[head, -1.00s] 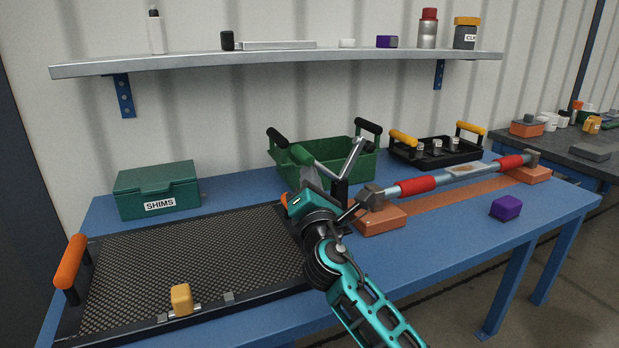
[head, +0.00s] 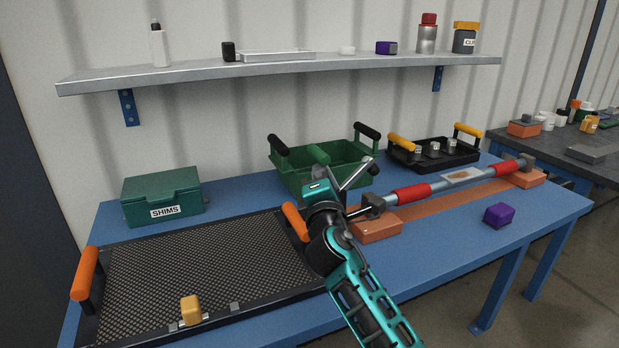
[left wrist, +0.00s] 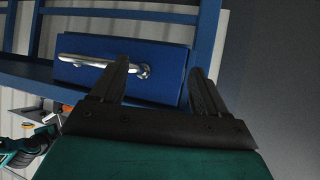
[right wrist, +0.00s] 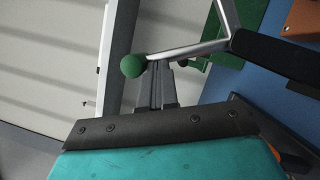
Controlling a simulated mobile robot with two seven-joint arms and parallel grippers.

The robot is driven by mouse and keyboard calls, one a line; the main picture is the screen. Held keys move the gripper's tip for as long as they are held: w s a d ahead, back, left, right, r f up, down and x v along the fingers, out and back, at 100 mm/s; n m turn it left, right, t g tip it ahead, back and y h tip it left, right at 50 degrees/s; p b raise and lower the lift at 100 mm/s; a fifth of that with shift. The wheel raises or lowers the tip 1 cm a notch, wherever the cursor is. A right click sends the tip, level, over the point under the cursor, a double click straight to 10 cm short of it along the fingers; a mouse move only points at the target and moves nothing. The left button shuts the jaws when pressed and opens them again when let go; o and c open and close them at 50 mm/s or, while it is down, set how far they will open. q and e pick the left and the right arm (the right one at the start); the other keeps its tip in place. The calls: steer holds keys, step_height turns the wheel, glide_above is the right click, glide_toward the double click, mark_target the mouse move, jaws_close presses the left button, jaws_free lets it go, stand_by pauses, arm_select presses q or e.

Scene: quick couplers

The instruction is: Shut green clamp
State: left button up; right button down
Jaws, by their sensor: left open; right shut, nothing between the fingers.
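The clamp's green grip (head: 318,153) stands just above my right gripper (head: 318,180) in the head view. Its metal linkage (head: 356,174) rises to the right of the gripper, in front of the green crate. In the right wrist view the grip's round green end (right wrist: 132,66) is at the left of the fingertips, with a silver lever (right wrist: 190,50) running right. My right gripper (right wrist: 158,80) is shut and empty, close to the lever; I cannot tell whether it touches. My left gripper (left wrist: 158,80) is open and empty, facing a blue drawer.
A mesh tray (head: 200,265) with orange handles and a yellow block (head: 190,310) fills the table's left front. A green SHIMS box (head: 162,196), green crate (head: 335,165) and black tray (head: 435,155) stand behind. A red-banded pipe (head: 440,183) and purple block (head: 498,215) lie right.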

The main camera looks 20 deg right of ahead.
steer(key=d+r+m+g+p, duration=0.1)
steer(key=d+r+m+p, duration=0.1)
steer(key=m+p, duration=0.1)
steer(key=shift+r+p, duration=0.1)
steer(key=shift+p, duration=0.35)
arm_select(q)
steer(key=s+a+r+y+p, duration=0.1)
steer(key=a+r+p, duration=0.2)
steer(key=r+p, duration=0.3)
steer(key=shift+s+r, duration=0.25)
steer(key=shift+r, duration=0.1)
arm_select(e)
steer(key=d+m+g, duration=0.1)
steer(key=m, duration=0.1)
steer(key=d+m, duration=0.2)
steer(key=shift+w+d+r+g+y, duration=0.1)
steer(key=shift+d+g+y, duration=0.2)
steer(key=shift+g, duration=0.1)
arm_select(q)
steer(key=shift+d+r, duration=0.1)
steer(key=shift+d, duration=0.05)
arm_select(e)
steer(key=shift+a, duration=0.1)
